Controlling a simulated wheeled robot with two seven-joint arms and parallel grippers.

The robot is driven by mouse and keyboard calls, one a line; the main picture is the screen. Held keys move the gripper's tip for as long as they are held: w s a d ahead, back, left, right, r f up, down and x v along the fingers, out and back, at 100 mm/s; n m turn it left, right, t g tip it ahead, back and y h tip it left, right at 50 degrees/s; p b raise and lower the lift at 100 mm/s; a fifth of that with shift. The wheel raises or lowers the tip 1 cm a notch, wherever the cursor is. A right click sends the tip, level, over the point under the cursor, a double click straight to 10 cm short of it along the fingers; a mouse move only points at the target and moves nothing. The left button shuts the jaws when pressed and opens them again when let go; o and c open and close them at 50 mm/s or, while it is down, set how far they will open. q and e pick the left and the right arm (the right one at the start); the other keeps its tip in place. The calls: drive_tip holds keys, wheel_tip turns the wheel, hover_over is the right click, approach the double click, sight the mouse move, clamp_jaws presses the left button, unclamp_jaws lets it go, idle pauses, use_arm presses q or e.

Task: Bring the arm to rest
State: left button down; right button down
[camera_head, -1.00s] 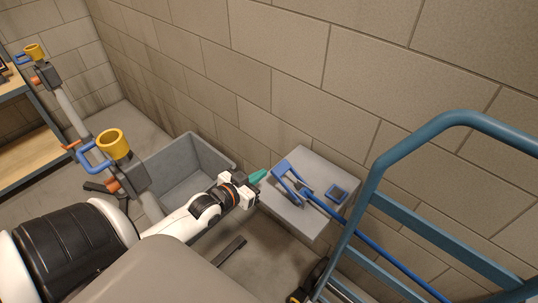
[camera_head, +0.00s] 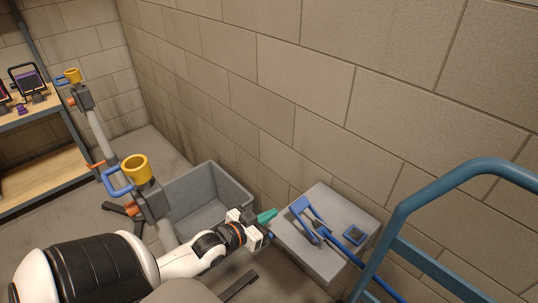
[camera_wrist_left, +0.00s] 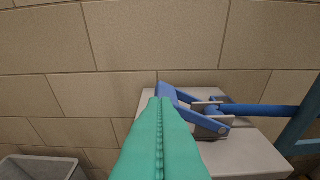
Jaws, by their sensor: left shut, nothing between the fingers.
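My left gripper (camera_head: 267,217) comes in from the lower left in the head view, with teal fingers. It is shut and empty. Its fingertips point toward the left edge of a grey box (camera_head: 318,255) against the wall, close to a blue forked tool (camera_head: 309,222) lying on top. In the left wrist view the shut teal fingers (camera_wrist_left: 160,110) fill the middle, and the blue tool (camera_wrist_left: 180,95) shows just beyond and to the right. Whether the fingertips touch anything is unclear. My right gripper is not in view.
A grey open bin (camera_head: 200,190) stands by the wall behind my left arm. Grey posts with yellow cups (camera_head: 136,168) and blue handles stand at the left. A blue tubular frame (camera_head: 430,200) rises at the right. A shelf (camera_head: 40,182) stands at the far left.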

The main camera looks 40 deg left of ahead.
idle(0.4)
use_arm(q)
drive_tip(key=s+f+g+y, duration=0.1)
drive_tip(key=s+f+g, duration=0.4)
drive_tip(key=f, duration=1)
drive_tip(key=s+f+g+y, duration=0.15)
drive_tip(key=s+f, duration=0.55)
drive_tip(key=f, duration=0.7)
drive_tip(key=s+d+f+g, duration=0.2)
drive_tip(key=s+d+f, duration=0.2)
drive_tip(key=s, duration=0.3)
drive_tip(key=s+d+f+m+g+h, duration=0.1)
drive_tip(key=s+d+f+g, duration=0.2)
drive_tip(key=s+f, duration=0.3)
drive_tip(key=s+d+f+g, duration=0.2)
drive_tip(key=s+d+f, duration=0.3)
drive_tip(key=s, duration=0.4)
drive_tip(key=shift+s+f+m+g, duration=0.3)
drive_tip(key=shift+f+g, duration=0.05)
drive_tip(key=shift+f, duration=0.15)
drive_tip(key=shift+h, duration=0.25)
